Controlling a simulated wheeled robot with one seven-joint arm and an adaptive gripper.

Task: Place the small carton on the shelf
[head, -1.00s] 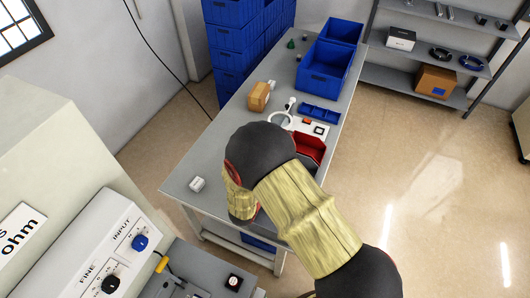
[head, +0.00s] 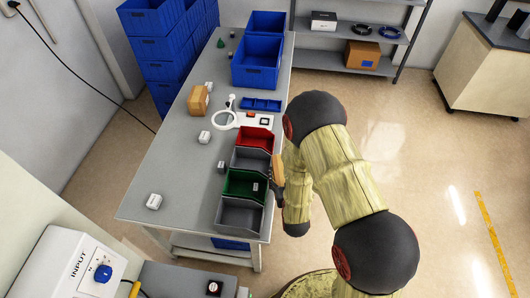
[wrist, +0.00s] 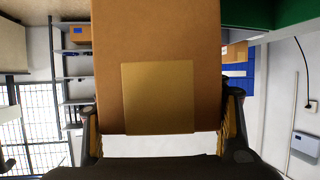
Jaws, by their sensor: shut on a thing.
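My gripper (wrist: 161,118) is shut on a small brown carton (wrist: 157,40), which fills the middle of the wrist view between its two fingers. In the head view the carton (head: 277,172) shows only as a brown sliver beside the bins at the table's right edge; my arm hides most of the gripper. The grey shelf (head: 336,34) stands against the back wall, far from the gripper. It also shows at the left of the wrist view (wrist: 73,102).
The shelf bears a brown box (head: 363,56), a white box (head: 323,21) and dark rings. The table (head: 165,175) carries another carton (head: 199,99), red, green and grey bins (head: 240,184), blue crates and small white boxes. Open floor lies right of the table.

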